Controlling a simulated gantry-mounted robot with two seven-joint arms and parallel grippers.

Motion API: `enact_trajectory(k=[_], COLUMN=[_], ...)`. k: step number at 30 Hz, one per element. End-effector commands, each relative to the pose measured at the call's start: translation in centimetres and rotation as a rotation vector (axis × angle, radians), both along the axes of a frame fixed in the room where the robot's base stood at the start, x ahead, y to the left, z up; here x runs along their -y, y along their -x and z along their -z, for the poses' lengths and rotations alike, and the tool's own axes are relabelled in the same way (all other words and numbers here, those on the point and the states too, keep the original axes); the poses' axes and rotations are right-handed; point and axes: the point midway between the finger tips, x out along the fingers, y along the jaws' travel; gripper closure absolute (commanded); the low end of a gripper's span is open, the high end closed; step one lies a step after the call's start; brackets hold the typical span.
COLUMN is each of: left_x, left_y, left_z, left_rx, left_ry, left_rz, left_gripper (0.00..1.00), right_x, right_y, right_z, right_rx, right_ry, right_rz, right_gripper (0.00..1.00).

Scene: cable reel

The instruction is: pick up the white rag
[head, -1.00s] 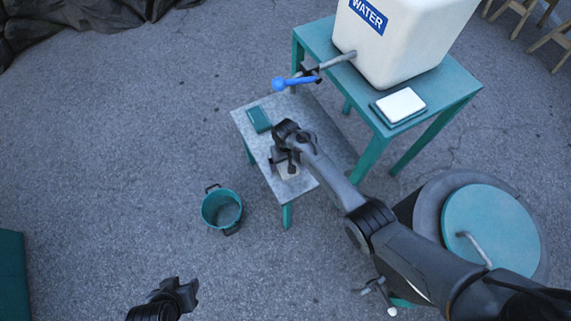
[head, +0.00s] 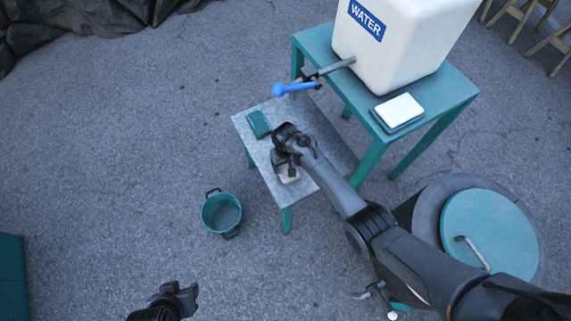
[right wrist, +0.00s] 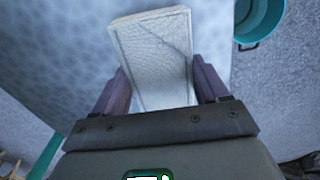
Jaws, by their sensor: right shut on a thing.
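The white rag (right wrist: 155,50) is a folded, pale rectangular cloth. In the right wrist view it stands between the two fingers of my right gripper (right wrist: 160,88), which is shut on it. In the head view the rag (head: 289,176) shows as a small pale patch under my right gripper (head: 285,165), at the low grey-topped table's near end. I cannot tell whether the rag still touches the tabletop. My left gripper (head: 175,298) is at the bottom of the head view, over the ground, far from the rag. Its finger opening is not clear.
The low table (head: 262,158) also holds a dark green cloth or box (head: 259,124). A teal bucket (head: 221,211) stands on the ground to the left. A taller teal table (head: 445,92) carries a white water tank (head: 400,45) with a blue-handled tap (head: 290,88) and a white-topped pad (head: 400,109).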

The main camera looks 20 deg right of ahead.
Motion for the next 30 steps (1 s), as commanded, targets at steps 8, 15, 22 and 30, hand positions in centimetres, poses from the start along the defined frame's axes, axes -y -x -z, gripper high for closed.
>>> enact_trajectory(k=[8,15,22,30], left_x=[0.0,-0.2,-0.3,-0.3], left_y=[0.0,-0.1,0.0,0.0], left_z=[-2.9,-6.2,-8.2,-9.4], left_rx=[-0.001,0.002,0.001,0.001], left_ry=[-0.002,-0.009,-0.014,-0.012], left_rz=[0.002,0.006,0.009,0.008], left_gripper=[0.57,0.57,0.57,0.57], right_x=[0.1,0.8,1.5,2.0], right_y=[1.2,6.9,12.3,16.4], right_z=[-2.9,-3.1,-3.0,-2.7], right_rx=[-0.003,-0.003,-0.003,-0.001], right_ry=[-0.001,0.000,0.000,0.000], right_rz=[0.000,0.000,-0.001,-0.001], right_gripper=[0.57,0.57,0.57,0.57])
